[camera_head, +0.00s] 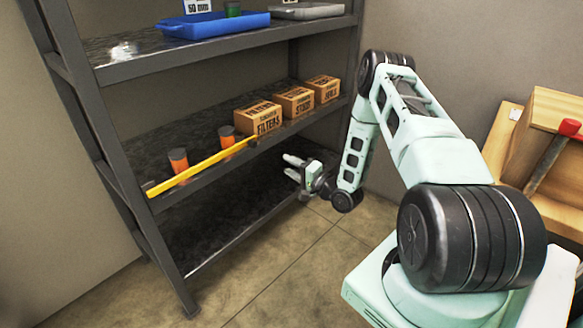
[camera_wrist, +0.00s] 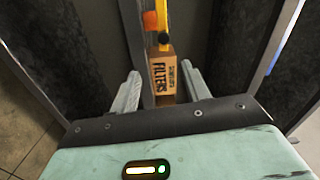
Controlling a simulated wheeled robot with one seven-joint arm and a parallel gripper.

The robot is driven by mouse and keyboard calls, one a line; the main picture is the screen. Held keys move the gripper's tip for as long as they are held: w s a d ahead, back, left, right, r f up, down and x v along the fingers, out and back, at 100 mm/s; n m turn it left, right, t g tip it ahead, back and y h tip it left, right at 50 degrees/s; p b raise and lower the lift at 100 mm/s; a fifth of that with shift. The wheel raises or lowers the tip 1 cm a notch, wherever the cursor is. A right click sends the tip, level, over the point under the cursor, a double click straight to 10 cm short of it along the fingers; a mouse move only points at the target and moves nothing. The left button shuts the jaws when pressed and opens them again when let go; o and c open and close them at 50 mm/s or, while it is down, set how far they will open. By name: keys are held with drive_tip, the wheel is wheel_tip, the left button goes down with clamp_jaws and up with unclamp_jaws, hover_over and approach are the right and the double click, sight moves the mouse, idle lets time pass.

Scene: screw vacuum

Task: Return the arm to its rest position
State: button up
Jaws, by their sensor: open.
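My arm (camera_head: 425,130) is bent, its upper links raised on the right and its forearm hanging down toward the shelf unit. My gripper (camera_head: 288,166) is open and empty near the front right of the shelf unit, between the middle and bottom shelves in the picture. In the wrist view its two fingers (camera_wrist: 158,88) stand wide apart. A cardboard box marked FILTERS (camera_wrist: 162,78) shows between and beyond them; I see no contact.
The metal shelf unit (camera_head: 150,215) holds cardboard boxes (camera_head: 294,101), orange cylinders (camera_head: 178,161) and a yellow bar (camera_head: 200,167) along the middle shelf's front edge. A blue tray (camera_head: 215,26) is above. A wooden crate (camera_head: 555,110) with a red-handled tool (camera_head: 570,128) stands right. Floor (camera_head: 300,275) is clear in front.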

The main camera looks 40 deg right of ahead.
idle(0.4)
drive_tip(key=w+a+r+n+g+y, duration=0.1)
drive_tip(key=w+a+r+n+g, duration=0.25)
drive_tip(key=a, duration=0.35)
drive_tip(key=w+a+r+n+g, duration=0.2)
drive_tip(key=a+r+n, duration=0.15)
drive_tip(key=a, duration=0.35)
drive_tip(key=s+a+r+n+g, duration=0.2)
drive_tip(key=a+n, duration=0.1)
drive_tip(key=a, duration=0.3)
drive_tip(key=s+a+r+n+g, duration=0.2)
drive_tip(key=s+a+r, duration=0.1)
drive_tip(key=a, duration=0.3)
drive_tip(key=s+a+r+n+g+h, duration=0.1)
drive_tip(key=s+a+r+n+g, duration=0.1)
drive_tip(key=s+a, duration=0.35)
drive_tip(key=s+a+r+n+g, duration=0.2)
drive_tip(key=s+a+r+n, duration=0.1)
drive_tip(key=s, duration=0.5)
drive_tip(key=s+a+r+n+g+h, duration=0.1)
drive_tip(key=s+r+n+g, duration=0.15)
drive_tip(key=s, duration=0.65)
drive_tip(key=s+a+r+n+g+h, duration=0.1)
drive_tip(key=s+r+n+g, duration=0.15)
drive_tip(key=s, duration=0.75)
wheel_tip(320, 180, up, 12)
drive_tip(key=s+p, duration=0.1)
drive_tip(key=p, duration=1.1)
drive_tip(key=shift+d+f, duration=0.15)
